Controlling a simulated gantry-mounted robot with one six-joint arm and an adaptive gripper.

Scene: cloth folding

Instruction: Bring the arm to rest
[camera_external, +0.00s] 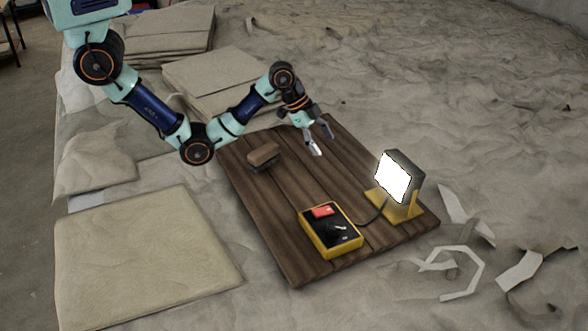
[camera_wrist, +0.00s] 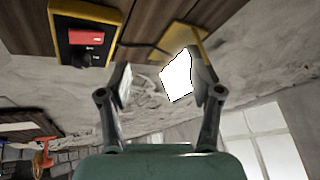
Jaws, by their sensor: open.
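My gripper (camera_external: 321,141) is open and empty above the far part of the dark wooden board (camera_external: 285,240). Its two fingers are spread apart and point down and to the right. In the wrist view my gripper (camera_wrist: 160,95) also shows open, with nothing between the fingers nearby. My arm reaches in from the upper left, bent low at the elbow. A folded tan cloth (camera_external: 150,257) lies flat at the lower left, apart from my gripper. I cannot tell whether it is the cloth that was folded.
On the board are a brown block (camera_external: 263,156), a yellow-edged box with a red patch (camera_external: 331,230) and a lit lamp (camera_external: 395,177). A cable joins box and lamp. Stacked sheets (camera_external: 215,78) lie behind the arm. Pale curled strips (camera_external: 462,262) lie at right.

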